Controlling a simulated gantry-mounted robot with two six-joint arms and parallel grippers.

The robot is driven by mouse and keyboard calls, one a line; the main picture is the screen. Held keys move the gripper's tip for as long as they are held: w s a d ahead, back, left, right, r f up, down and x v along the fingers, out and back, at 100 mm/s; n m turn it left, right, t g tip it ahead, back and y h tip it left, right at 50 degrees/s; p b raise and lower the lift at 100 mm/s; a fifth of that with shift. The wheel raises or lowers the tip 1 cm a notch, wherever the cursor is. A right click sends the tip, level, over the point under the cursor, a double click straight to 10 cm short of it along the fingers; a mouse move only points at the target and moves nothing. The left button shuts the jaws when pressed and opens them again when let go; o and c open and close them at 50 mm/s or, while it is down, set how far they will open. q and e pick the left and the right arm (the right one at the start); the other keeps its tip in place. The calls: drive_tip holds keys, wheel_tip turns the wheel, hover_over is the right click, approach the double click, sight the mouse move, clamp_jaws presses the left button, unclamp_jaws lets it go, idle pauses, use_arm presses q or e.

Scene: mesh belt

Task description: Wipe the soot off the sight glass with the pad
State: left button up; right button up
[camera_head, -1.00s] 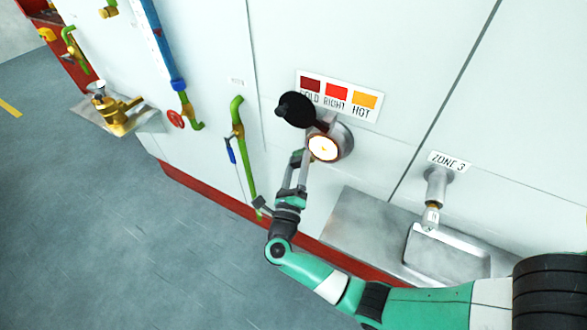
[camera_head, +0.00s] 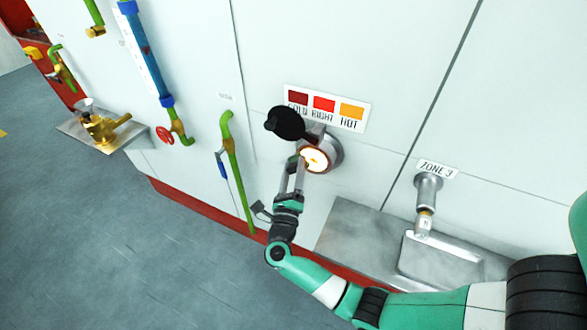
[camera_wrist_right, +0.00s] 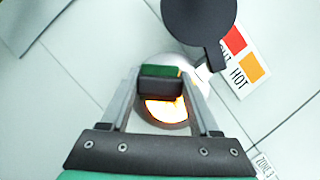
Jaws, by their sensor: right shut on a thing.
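The sight glass (camera_head: 316,159) is a round, brightly glowing window in a grey metal ring on the white wall. Its black round cover (camera_head: 287,124) is swung aside to its upper left. My right gripper (camera_head: 293,172) is at the lower left edge of the glass. In the right wrist view my right gripper is shut on the pad (camera_wrist_right: 161,84), a small dark block with a green face. There the pad overlaps the glowing glass (camera_wrist_right: 166,111) and hides its upper part. I cannot tell whether they touch. My left gripper is out of view.
A colour chart (camera_head: 326,107) reading COLD, RIGHT, HOT is just above the glass. A green pipe (camera_head: 239,170) stands left of my right gripper. A metal shelf with a tray (camera_head: 445,262) and a nozzle (camera_head: 427,195) is at lower right.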

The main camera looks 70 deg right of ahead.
sight(308, 166)
drive_tip(key=shift+d, duration=0.9)
drive_tip(key=shift+s+r, duration=0.15)
drive_tip(key=shift+s, duration=0.35)
drive_tip(key=shift+s+a+p, duration=0.15)
drive_tip(key=shift+s+p, duration=0.65)
drive_tip(key=shift+s, duration=0.4)
drive_tip(key=shift+s+p, duration=0.55)
drive_tip(key=shift+s, duration=1.2)
